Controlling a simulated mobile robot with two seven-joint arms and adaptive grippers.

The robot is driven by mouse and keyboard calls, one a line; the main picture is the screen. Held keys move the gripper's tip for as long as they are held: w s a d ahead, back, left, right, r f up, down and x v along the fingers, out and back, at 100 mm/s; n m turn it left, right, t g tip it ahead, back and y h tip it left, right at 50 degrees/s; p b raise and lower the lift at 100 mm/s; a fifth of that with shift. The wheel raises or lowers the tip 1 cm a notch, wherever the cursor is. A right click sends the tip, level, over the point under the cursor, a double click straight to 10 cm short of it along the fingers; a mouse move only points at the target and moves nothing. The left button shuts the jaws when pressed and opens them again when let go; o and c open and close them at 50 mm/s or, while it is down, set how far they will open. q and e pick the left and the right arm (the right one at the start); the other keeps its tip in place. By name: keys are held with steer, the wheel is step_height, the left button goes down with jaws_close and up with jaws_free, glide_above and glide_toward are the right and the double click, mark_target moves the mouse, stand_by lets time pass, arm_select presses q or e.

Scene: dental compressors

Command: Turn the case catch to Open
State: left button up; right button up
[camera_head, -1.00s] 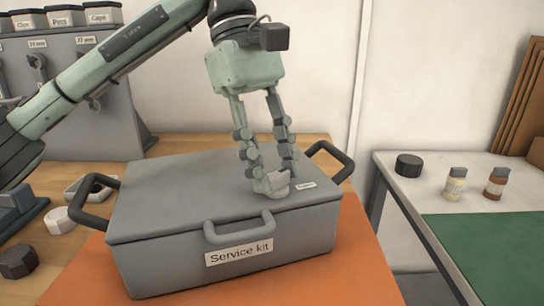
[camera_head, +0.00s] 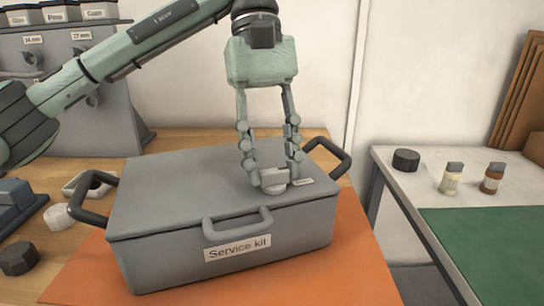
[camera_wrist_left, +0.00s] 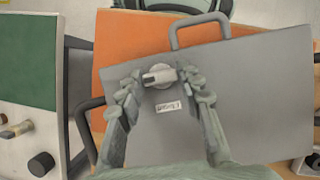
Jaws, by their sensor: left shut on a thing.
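The grey service kit case (camera_head: 170,190) lies closed on an orange mat, with a "Service kit" label on its front. The light grey case catch (camera_head: 274,177) is a round knob with a raised bar, on the lid near the front right. My left gripper (camera_head: 274,181) points down and is shut on the catch, one finger at each end of the bar. In the left wrist view the catch (camera_wrist_left: 160,76) sits between the fingertips. A small white label (camera_wrist_left: 168,107) lies on the lid beside it; its word is too small to read. My right gripper is out of view.
The case has dark side handles (camera_head: 92,197) and a grey front handle (camera_head: 237,222). A white table (camera_head: 400,180) at the right holds a black knob (camera_head: 406,160) and two small bottles. A grey rack (camera_head: 75,110) and loose parts are at the left.

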arm_select(q)
steer(key=o, duration=1.2)
steer(key=shift+c, duration=0.2)
steer(key=shift+r, duration=0.1)
steer(key=v, duration=1.2)
